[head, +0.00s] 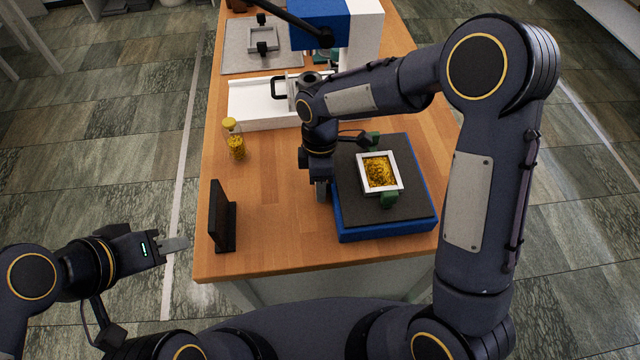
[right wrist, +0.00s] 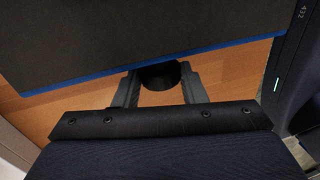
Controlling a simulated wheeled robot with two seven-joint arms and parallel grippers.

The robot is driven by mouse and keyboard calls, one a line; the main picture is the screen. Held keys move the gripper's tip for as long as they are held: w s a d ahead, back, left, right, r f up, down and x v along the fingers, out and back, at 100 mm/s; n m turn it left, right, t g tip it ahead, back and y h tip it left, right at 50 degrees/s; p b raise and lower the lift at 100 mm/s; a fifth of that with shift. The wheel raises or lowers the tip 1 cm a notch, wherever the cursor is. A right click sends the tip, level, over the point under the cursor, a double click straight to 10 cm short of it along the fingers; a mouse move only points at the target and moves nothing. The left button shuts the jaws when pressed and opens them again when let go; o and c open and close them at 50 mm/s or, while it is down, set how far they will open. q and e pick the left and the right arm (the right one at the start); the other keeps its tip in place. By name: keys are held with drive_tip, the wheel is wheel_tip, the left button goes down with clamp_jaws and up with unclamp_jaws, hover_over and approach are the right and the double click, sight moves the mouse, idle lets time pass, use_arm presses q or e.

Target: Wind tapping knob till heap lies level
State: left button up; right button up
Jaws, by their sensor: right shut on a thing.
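The tapping device is a blue box with a dark grey top (head: 400,220) at the table's front right. A white square tray (head: 364,172) sits on it, filled with yellow-gold grains (head: 380,172); their surface looks mottled, and I cannot tell how level it is. My right gripper (head: 321,190) is at the box's left side. In the right wrist view its fingers close around a round black knob (right wrist: 160,76) beside the blue edge. The knob is hidden in the head view. My left gripper (head: 174,244) hangs empty left of the table; its finger gap is not clear.
Green clamps (head: 389,199) flank the tray. A black upright plate (head: 221,215) stands at the table's left front edge. A jar of yellow grains (head: 236,148) stands behind it. A white press base (head: 250,102) and a grey plate (head: 237,58) lie farther back.

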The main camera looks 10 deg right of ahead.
drive_tip(key=t+b, duration=0.1)
drive_tip(key=b, duration=0.1)
drive_tip(key=t+b, duration=0.2)
drive_tip(key=b, duration=0.1)
drive_tip(key=t+b, duration=0.1)
drive_tip(key=b, duration=0.2)
drive_tip(key=shift+s+f+t, duration=0.3)
drive_tip(key=shift+s+t, duration=0.1)
drive_tip(key=shift+r+t+b, duration=0.2)
drive_tip(key=shift+t+b, duration=0.3)
drive_tip(key=shift+b, duration=0.4)
drive_tip(key=o, duration=1)
drive_tip(key=shift+c, duration=0.2)
drive_tip(key=shift+r, duration=0.1)
drive_tip(key=v, duration=0.7)
drive_tip(key=shift+s+r+p, duration=0.2)
drive_tip(key=shift+r+p, duration=0.1)
drive_tip(key=shift+p, duration=0.15)
drive_tip(key=shift+c, duration=0.2)
